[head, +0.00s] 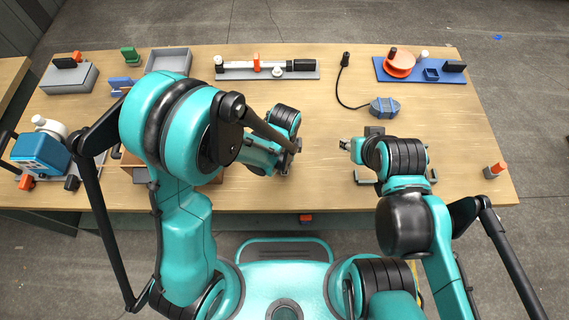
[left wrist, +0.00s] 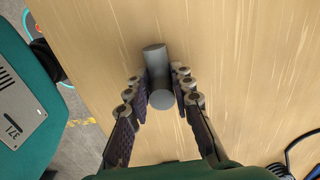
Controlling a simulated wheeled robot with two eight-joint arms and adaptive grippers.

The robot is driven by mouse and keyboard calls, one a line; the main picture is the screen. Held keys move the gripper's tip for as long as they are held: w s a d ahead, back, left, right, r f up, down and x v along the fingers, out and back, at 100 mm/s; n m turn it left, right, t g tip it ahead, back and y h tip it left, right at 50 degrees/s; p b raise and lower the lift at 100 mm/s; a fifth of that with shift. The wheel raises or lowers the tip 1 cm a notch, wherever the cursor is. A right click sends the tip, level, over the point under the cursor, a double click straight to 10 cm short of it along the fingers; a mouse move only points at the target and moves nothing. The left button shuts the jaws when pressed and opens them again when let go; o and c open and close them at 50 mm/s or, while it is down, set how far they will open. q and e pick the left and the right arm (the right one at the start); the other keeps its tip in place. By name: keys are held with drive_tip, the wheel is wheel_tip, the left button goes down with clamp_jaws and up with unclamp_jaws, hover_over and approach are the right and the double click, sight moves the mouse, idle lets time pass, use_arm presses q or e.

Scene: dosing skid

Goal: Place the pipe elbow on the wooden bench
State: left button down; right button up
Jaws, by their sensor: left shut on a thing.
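The grey pipe elbow (left wrist: 156,62) sits between the two fingers of my left gripper (left wrist: 158,80) in the left wrist view. The fingers are closed on its sides. The wooden bench (left wrist: 235,60) lies under it; I cannot tell whether the elbow touches the wood. In the head view my left gripper (head: 284,172) is over the bench's front middle, and the elbow is not clearly visible there. The bench (head: 450,125) fills the middle of that view. My right gripper (head: 346,145) is over the bench to the right, its fingers too small to judge.
A blue tray (head: 435,77) with an orange reel (head: 400,63) is at the back right. A grey rack with a white tube (head: 240,66) stands at the back middle. A blue pendant with a cable (head: 384,107) lies behind my right gripper. Bare wood shows between my grippers.

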use_arm(q)
drive_tip(key=shift+f, duration=0.1)
drive_tip(key=c, duration=1.7)
unclamp_jaws()
drive_tip(key=shift+f, duration=0.15)
drive_tip(key=shift+c, duration=0.2)
drive_tip(key=o, duration=0.4)
drive_tip(key=shift+r, duration=0.2)
